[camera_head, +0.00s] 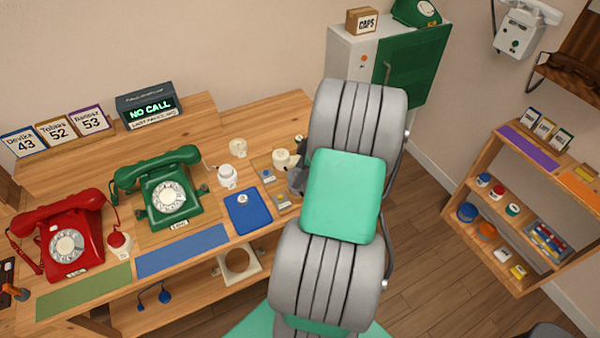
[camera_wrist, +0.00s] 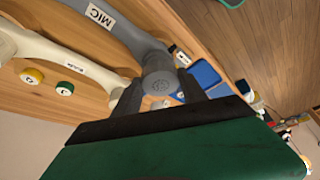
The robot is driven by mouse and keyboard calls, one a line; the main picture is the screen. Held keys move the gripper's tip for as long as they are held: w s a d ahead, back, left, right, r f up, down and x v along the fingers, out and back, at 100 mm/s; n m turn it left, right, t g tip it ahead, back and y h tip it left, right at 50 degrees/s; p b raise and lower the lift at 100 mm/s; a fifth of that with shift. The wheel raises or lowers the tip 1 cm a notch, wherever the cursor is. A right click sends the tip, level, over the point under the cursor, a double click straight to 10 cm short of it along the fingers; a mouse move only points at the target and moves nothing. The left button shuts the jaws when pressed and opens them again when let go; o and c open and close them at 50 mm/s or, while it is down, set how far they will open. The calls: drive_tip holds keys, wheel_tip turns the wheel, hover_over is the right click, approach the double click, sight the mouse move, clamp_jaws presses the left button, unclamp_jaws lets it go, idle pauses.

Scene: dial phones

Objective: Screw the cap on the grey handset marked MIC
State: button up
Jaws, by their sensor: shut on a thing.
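The grey handset (camera_wrist: 112,28) with the MIC label lies at the top of the wrist view, one end towards me. At that end is a grey round cap (camera_wrist: 160,82) with small holes in its face. My gripper (camera_wrist: 158,88) is shut on this cap, one dark finger on each side. The cap looks lined up with the handset's end; whether it is threaded on or only resting there I cannot tell. In the head view my arm hides the cap and most of the handset.
A cream handset (camera_wrist: 45,50) lies beside the grey one, with a yellow cap (camera_wrist: 32,76) and a green cap (camera_wrist: 65,88) near it. A green phone (camera_head: 165,190), a red phone (camera_head: 62,240) and a blue mat (camera_head: 250,215) are on the desk left of my arm.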

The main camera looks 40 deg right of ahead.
drive_tip(key=shift+f, duration=0.1)
idle(0.3)
drive_tip(key=shift+f+b, duration=0.35)
drive_tip(key=shift+b, duration=0.1)
drive_tip(key=shift+f, duration=0.2)
drive_tip(key=o, duration=1.3)
drive_tip(key=shift+c, duration=0.2)
drive_tip(key=shift+r, duration=0.1)
drive_tip(key=b+v, duration=0.1)
drive_tip(key=v, duration=0.6)
drive_tip(key=shift+r, duration=0.35)
